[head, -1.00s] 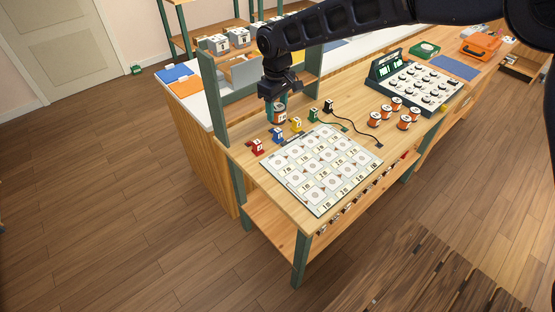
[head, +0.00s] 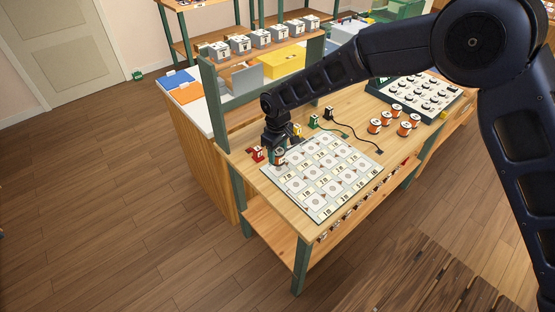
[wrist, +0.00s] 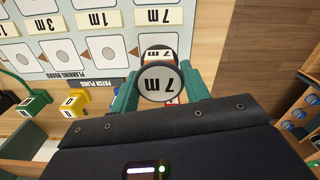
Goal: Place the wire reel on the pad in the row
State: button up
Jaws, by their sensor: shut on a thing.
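The wire reel (wrist: 160,84) has an orange rim and a white face marked 7 m. My gripper (wrist: 162,92) is shut on it, with green fingers on both sides. In the head view my gripper (head: 280,148) holds the reel (head: 279,158) at the left corner of the planning board (head: 318,207). The board carries rows of pale pads with length labels. In the wrist view a 7 m label (wrist: 158,17) lies just beyond the reel, and the reel covers most of the pad beside that label. I cannot tell whether the reel touches the board.
A red plug (head: 257,154), a yellow plug (head: 297,130), a green plug (head: 313,121) and a black plug (head: 328,113) stand behind the board. Several orange reels (head: 404,129) stand to the right. A green shelf post (head: 212,100) rises at the left.

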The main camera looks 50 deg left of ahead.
aim_at(277, 160)
jog(key=shift+f, duration=1.8)
jog(key=shift+f, duration=0.15)
jog(key=o, duration=1)
jog(key=shift+o, duration=0.2)
notch_tip(277, 160, up, 12)
jog(key=shift+r, duration=0.15)
